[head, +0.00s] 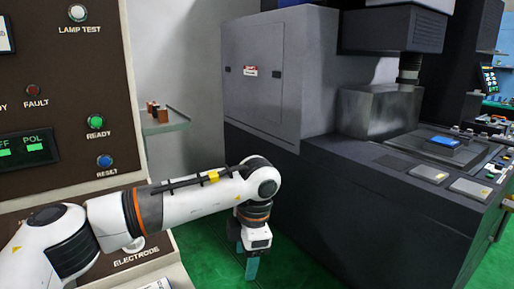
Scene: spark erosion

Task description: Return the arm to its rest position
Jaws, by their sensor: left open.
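My left arm (165,205) comes in from the lower left and reaches across the front of the control panel. Its white links have dark joints and orange rings. My left gripper (250,266) hangs down at the arm's end, with teal fingers pointing to the green floor. It is open, with nothing seen between the fingers. It is left of the dark machine's base and apart from it. My right arm and gripper are not in view.
The brown control panel (60,75) with buttons stands close on the left. The grey spark erosion machine (400,215) fills the right, a blue block (446,141) on its top. A small shelf (165,122) holds brown pieces. Green floor (290,265) lies clear between.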

